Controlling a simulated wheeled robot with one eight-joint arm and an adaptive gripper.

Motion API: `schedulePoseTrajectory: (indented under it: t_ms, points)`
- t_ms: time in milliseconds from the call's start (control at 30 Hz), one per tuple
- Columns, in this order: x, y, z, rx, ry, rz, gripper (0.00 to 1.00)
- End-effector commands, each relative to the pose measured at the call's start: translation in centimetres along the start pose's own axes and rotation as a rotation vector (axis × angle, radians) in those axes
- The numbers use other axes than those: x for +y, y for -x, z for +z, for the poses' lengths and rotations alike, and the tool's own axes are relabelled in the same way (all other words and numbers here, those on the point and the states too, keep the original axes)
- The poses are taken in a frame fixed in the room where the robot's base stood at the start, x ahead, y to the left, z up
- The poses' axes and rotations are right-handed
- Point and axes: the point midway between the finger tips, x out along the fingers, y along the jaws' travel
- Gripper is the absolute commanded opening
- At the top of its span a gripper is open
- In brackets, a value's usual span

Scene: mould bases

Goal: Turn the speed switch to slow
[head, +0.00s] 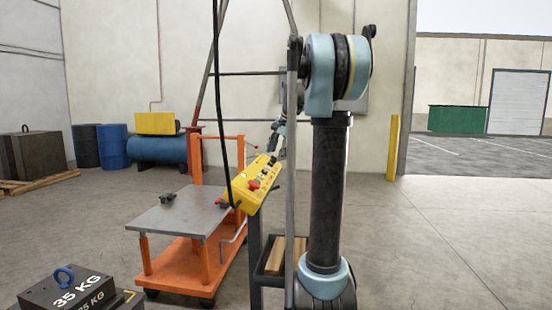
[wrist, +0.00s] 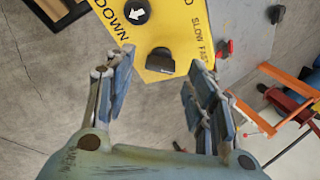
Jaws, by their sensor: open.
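The yellow control pendant (head: 252,190) hangs tilted on a black cable (head: 215,100) in the head view. In the wrist view the pendant's yellow face (wrist: 182,22) fills the top middle, with DOWN and SLOW FAST lettering. A black speed switch knob (wrist: 160,61) sits near its lower edge, beside the SLOW FAST lettering. A round black button with a white arrow (wrist: 137,11) is above it. I cannot tell which way the knob points. My gripper (wrist: 159,72) is open, its fingertips either side of the knob in the picture; contact is not clear. In the head view my gripper (head: 276,136) is small and partly hidden.
An orange cart with a grey top (head: 185,215) stands left of and behind the pendant. A thin grey pole (head: 291,180) runs beside my arm. A 35 KG weight (head: 68,288) is at the front left. The floor to the right is clear.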

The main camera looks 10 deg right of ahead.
Motion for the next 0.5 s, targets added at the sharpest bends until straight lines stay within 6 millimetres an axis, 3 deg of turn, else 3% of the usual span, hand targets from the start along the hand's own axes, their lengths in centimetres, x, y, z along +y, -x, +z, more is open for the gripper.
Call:
schedulePoseTrajectory:
  t_ms: [200,500]
  points:
    - [0.0,-1.8,0.0,0.000,0.000,0.000,0.50]
    - [0.0,-2.1,0.0,0.000,0.000,0.000,0.50]
